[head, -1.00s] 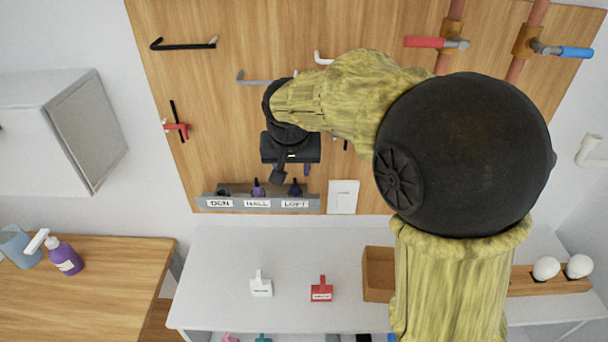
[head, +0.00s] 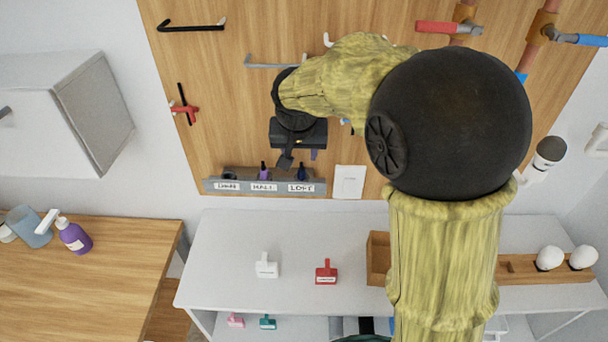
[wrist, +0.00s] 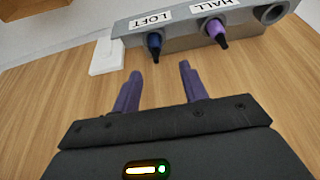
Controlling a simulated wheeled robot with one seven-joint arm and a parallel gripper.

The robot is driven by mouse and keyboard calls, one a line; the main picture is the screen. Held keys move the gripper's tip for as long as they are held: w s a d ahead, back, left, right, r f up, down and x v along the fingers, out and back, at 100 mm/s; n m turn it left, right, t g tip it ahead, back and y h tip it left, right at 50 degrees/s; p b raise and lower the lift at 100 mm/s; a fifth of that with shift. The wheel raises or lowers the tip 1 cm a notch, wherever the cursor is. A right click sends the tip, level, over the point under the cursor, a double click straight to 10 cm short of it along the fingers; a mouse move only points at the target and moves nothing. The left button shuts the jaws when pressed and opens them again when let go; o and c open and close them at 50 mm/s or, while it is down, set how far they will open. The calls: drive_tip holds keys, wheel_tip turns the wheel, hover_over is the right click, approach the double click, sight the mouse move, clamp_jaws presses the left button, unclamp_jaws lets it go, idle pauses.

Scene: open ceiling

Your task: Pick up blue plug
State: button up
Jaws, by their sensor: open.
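The blue plug (head: 301,172) stands in the grey wall rack (head: 216,187), in the slot labelled LOFT. In the wrist view the blue plug (wrist: 154,44) sticks out of the rack (wrist: 185,42), just beyond my fingertips. My gripper (head: 300,157) is in front of the wooden board, close to the rack. Its two purple fingers (wrist: 160,73) are apart with nothing between them. The plug lies roughly in line with the gap, nearer the left finger in the picture. A purple plug (wrist: 216,32) sits in the neighbouring HALL slot.
A white wall plate (head: 348,182) is beside the rack. White (head: 266,266) and red (head: 326,273) tagged items stand on the white table below. A wooden box (head: 378,258) is to their right. My arm hides part of the board and table.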

sight(302, 164)
drive_tip(key=x, duration=0.1)
drive_tip(key=p+x, duration=0.1)
drive_tip(key=x, duration=0.3)
drive_tip(key=shift+s+d+f+p, duration=0.1)
drive_tip(key=shift+s+d+p, duration=0.05)
drive_tip(key=shift+s+p, duration=0.3)
drive_tip(key=shift+f, duration=0.2)
drive_tip(key=shift+s, duration=0.1)
drive_tip(key=shift+w, duration=0.2)
clamp_jaws()
